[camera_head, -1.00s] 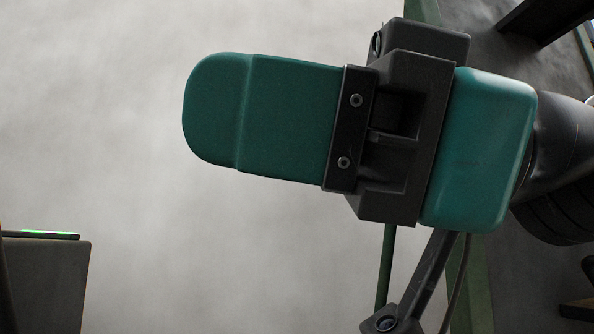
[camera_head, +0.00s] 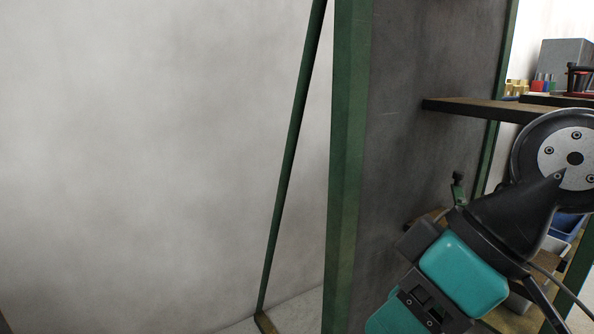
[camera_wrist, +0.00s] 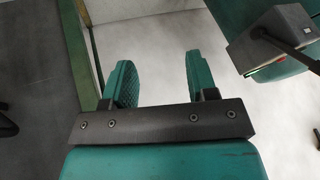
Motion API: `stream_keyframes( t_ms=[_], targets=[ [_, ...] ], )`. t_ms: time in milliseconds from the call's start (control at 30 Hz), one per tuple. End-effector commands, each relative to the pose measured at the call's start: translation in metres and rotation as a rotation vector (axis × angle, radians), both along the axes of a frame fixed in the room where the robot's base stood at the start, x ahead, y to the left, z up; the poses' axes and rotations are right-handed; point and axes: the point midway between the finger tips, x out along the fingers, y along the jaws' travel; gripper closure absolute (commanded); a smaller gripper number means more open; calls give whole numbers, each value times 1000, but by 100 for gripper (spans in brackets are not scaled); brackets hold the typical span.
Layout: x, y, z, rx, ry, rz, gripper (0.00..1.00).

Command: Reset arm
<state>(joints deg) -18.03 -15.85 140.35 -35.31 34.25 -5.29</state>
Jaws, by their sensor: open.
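My gripper (camera_head: 392,318) is at the lower right of the head view, teal and black, with its fingers pointing down and left, cut off by the bottom edge. In the wrist view my gripper (camera_wrist: 161,78) shows two teal ribbed fingers spread well apart. Nothing is between them; pale floor or wall shows through the gap. My arm comes in from the right side of the head view.
A green post (camera_head: 345,170) and a dark grey panel (camera_head: 425,70) stand behind my gripper. A wooden shelf (camera_head: 465,108) runs off to the right, with a grey box (camera_head: 566,62) and small coloured items near it. A blue bin (camera_head: 568,226) is lower down. The left is a bare pale wall.

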Motion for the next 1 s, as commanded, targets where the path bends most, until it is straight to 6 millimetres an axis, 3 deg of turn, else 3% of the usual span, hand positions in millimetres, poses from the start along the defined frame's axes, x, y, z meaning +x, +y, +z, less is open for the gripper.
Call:
stream_keyframes(
  t_ms=[33, 100, 800, 1000],
  targets=[
    [-10, -24, 22, -78, 81, -87, 47],
    [-27, -56, 25, -188, 194, -209, 47],
    [-25, -53, 294, -182, 186, -200, 47],
    [-25, -53, 356, -182, 186, -200, 47]
  ],
)
